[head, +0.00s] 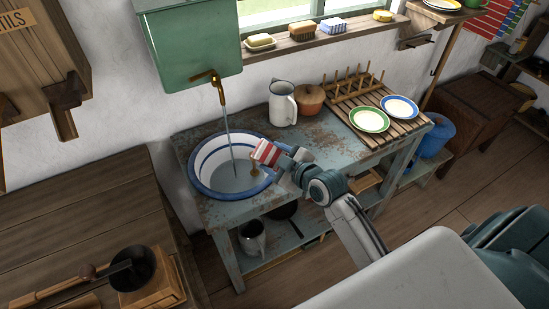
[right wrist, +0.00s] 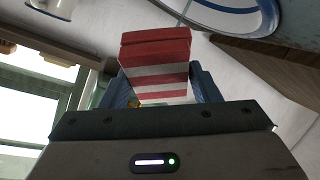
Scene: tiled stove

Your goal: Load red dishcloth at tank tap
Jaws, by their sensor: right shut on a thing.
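The red dishcloth (head: 266,153), red with white stripes and folded into a block, is held at the right rim of the basin. My right gripper (head: 279,161) is shut on it; the cloth also shows between the fingers in the right wrist view (right wrist: 157,62). The green tank (head: 192,45) hangs on the wall with a brass tap (head: 216,84). A thin stream of water runs from the tap into the blue-rimmed white basin (head: 205,152). The cloth is to the right of the stream, apart from it in the head view. My left gripper is not in view.
A slatted rack holds a green-rimmed plate (head: 369,120) and a blue-rimmed plate (head: 399,107). A wooden counter (head: 90,205) is at the left.

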